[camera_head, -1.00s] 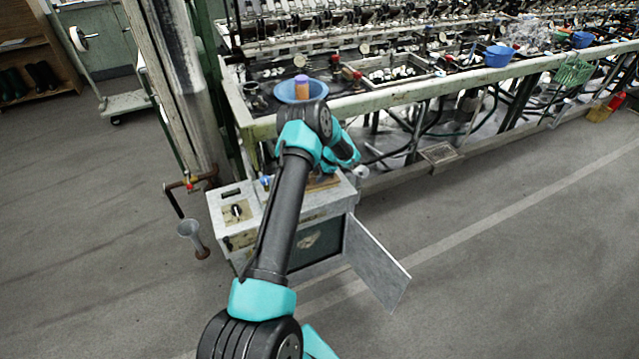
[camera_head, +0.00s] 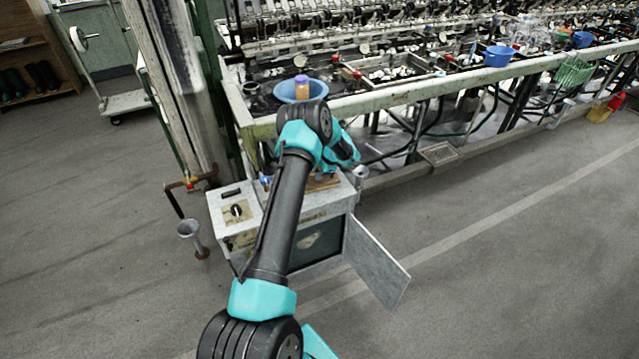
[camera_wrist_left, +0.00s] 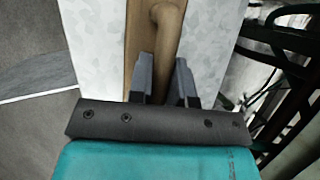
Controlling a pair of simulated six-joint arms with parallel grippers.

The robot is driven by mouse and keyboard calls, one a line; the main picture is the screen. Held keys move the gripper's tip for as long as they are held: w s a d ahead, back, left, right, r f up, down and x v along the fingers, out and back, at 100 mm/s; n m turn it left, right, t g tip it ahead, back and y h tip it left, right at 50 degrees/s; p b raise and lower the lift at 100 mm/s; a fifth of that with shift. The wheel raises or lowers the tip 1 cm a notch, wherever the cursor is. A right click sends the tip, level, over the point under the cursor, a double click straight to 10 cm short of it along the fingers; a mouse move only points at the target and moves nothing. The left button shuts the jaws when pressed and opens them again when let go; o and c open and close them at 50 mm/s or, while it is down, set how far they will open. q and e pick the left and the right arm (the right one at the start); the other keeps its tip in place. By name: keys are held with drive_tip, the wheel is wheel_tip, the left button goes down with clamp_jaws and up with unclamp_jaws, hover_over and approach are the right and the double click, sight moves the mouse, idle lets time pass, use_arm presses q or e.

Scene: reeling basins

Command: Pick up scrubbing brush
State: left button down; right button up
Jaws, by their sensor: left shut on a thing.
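The scrubbing brush (camera_wrist_left: 138,35) is brown and wooden, with a rounded raised handle, in the left wrist view. It lies on the pale top of a small cabinet (camera_head: 345,199). In the head view the brush (camera_head: 322,183) shows only in part, behind my left arm. My left gripper (camera_wrist_left: 166,75) is shut on its handle, one dark finger on each side. In the head view the fingertips are mostly hidden by my wrist. I cannot tell whether the brush is clear of the cabinet top. My right gripper is not in view.
The cabinet's door (camera_head: 378,262) hangs open toward the front right. Behind stands a long reeling bench (camera_head: 400,96) with a blue bowl (camera_head: 284,91) at its near corner. A pillar and pipe (camera_head: 187,186) stand left.

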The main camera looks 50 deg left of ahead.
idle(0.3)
use_arm(q)
drive_tip(key=shift+r, duration=0.55)
drive_tip(key=r, duration=0.2)
drive_tip(key=shift+s+d+r, duration=0.3)
drive_tip(key=s+d+r, duration=0.1)
drive_tip(key=s+d, duration=0.9)
drive_tip(key=d, duration=0.1)
drive_tip(key=shift+d+r, duration=0.15)
drive_tip(key=shift+d, duration=0.1)
drive_tip(key=c, duration=1.6)
unclamp_jaws()
clamp_jaws()
